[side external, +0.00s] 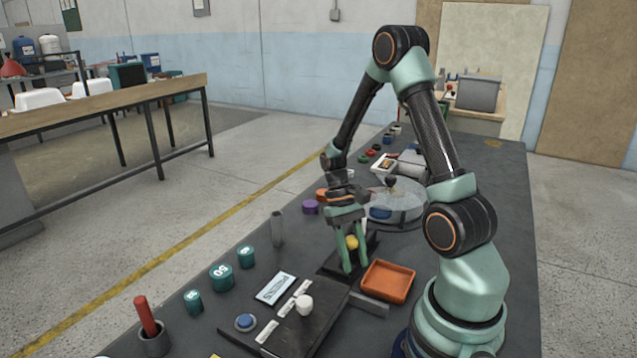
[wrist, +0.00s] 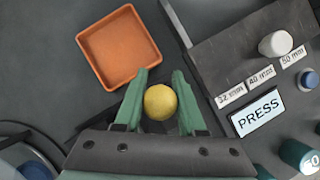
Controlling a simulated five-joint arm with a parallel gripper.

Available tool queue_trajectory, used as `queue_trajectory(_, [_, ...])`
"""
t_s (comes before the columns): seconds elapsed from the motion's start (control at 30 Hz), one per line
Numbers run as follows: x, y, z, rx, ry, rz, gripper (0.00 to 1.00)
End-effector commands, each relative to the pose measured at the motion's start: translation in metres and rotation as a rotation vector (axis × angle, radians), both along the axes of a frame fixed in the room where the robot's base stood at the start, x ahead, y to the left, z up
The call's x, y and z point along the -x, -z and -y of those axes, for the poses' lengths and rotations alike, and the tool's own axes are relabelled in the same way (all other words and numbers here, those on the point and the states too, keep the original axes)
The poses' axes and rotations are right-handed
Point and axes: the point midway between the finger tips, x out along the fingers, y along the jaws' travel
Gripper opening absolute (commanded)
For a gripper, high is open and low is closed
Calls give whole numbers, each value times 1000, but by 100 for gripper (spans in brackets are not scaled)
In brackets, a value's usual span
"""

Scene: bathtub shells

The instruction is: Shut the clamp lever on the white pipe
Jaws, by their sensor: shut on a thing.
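My gripper (side external: 351,252) points down and is shut on a yellow ball-shaped thing (side external: 352,242), above a black base (side external: 329,268). In the wrist view the yellow ball (wrist: 160,102) sits between my green fingers (wrist: 161,88). I cannot tell whether it is the knob of the clamp lever; any lever arm below it is hidden.
An orange tray (side external: 388,281) lies right of my gripper. The dark panel bears size labels, a PRESS sign (side external: 275,289) and a blue button (side external: 246,322). Several teal cylinders (side external: 222,277) stand at the left. A clear round container (side external: 396,203) is behind my gripper.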

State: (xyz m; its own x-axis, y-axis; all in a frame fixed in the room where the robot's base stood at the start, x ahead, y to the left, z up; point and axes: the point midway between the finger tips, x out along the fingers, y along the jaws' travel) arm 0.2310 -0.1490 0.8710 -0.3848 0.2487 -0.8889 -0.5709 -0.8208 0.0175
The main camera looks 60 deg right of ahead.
Motion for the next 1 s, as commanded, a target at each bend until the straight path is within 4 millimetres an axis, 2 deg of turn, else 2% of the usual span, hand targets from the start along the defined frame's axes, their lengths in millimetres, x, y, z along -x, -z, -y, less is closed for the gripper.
queue_trajectory(0.33, [-17,-7,-1,-81,59,-254,0])
queue_trajectory(0.73, [-41,-14,1,-55,45,-241,0])
queue_trajectory(1.0, [-45,-14,1,-51,44,-241,0])
